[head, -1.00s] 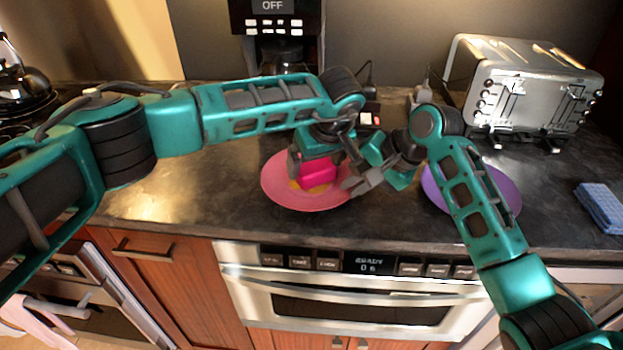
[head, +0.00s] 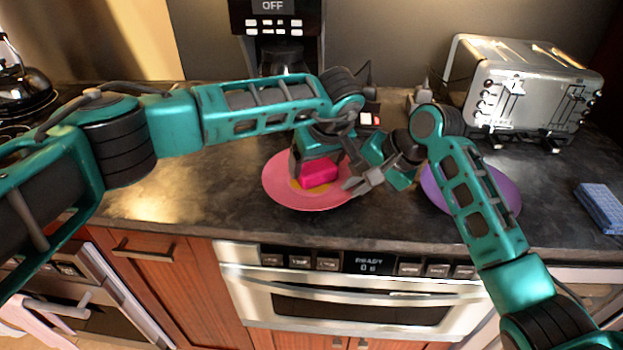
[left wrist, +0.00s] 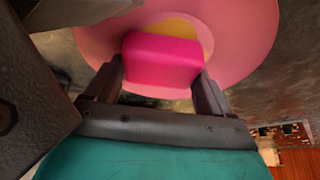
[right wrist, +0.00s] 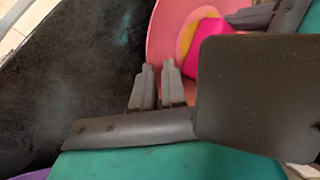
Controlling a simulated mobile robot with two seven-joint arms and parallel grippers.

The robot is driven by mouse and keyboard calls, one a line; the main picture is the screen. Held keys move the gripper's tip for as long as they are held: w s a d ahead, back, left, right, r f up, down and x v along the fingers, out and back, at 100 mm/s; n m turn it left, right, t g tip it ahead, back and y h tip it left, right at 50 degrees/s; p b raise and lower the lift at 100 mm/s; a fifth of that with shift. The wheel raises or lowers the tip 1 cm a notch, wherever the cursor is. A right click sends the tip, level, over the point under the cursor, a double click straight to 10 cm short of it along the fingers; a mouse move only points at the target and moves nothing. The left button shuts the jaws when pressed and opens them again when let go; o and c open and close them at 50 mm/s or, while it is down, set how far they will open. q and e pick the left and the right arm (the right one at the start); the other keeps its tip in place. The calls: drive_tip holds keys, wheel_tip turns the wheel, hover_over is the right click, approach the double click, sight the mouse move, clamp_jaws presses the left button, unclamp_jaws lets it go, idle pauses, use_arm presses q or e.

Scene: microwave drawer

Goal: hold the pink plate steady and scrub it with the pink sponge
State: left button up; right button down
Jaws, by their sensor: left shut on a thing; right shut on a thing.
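The pink plate (head: 285,199) lies on the dark counter with a yellow patch (left wrist: 183,25) in its middle. The pink sponge (head: 319,175) rests over that patch; it also shows in the left wrist view (left wrist: 162,58). My left gripper (left wrist: 157,85) is shut on the sponge, with a finger on each side, above the plate. My right gripper (head: 362,184) is at the plate's right rim, its fingers close together on the edge in the right wrist view (right wrist: 158,80). The exact contact of the fingertips with the rim is partly hidden.
A purple plate (head: 508,192) lies to the right, partly behind my right arm. A toaster (head: 525,85) and a blue cloth or sponge (head: 600,208) are farther right. A coffee maker (head: 277,35) stands behind. The counter left of the pink plate is clear.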

use_arm(q)
drive_tip(key=shift+s+a+f, duration=0.15)
drive_tip(key=shift+s+a, duration=0.3)
drive_tip(key=shift+a, duration=0.4)
clamp_jaws()
use_arm(e)
drive_tip(key=shift+d+f, duration=0.1)
use_arm(q)
drive_tip(key=shift+d, duration=0.1)
